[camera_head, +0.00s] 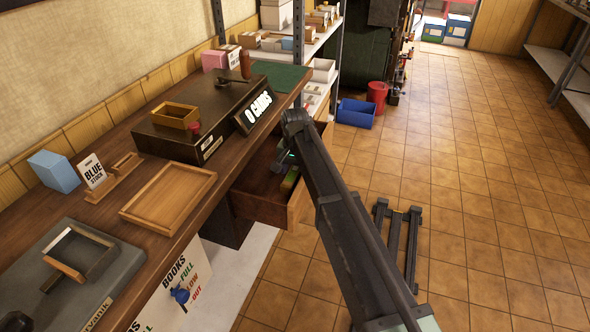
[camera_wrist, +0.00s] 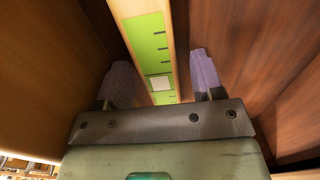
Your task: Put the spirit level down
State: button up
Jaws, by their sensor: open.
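The spirit level, a narrow bar with a bright green face and pale wooden edges, lies inside the open drawer (camera_head: 258,208). In the wrist view the spirit level (camera_wrist: 147,42) runs lengthwise between the two fingers. Its small end part also shows in the head view (camera_head: 290,178). My gripper (camera_wrist: 163,78) is open, with one pale purple finger on each side of the level and visible gaps beside it. In the head view my arm hides most of the gripper and part of the drawer.
The wooden drawer walls rise close on both sides of my gripper. A blue bin (camera_head: 356,114) stands on the tiled floor.

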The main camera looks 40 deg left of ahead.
aim_at(295, 169)
notch_tip(295, 169, up, 12)
jog(key=p, duration=1.1)
jog(key=w+d+m, duration=0.2)
jog(key=d, duration=3.7)
jog(key=s+d, duration=0.6)
jog(key=d, duration=0.5)
jog(key=s+d+m, duration=0.1)
jog(key=s+d, duration=0.5)
jog(key=d, duration=0.5)
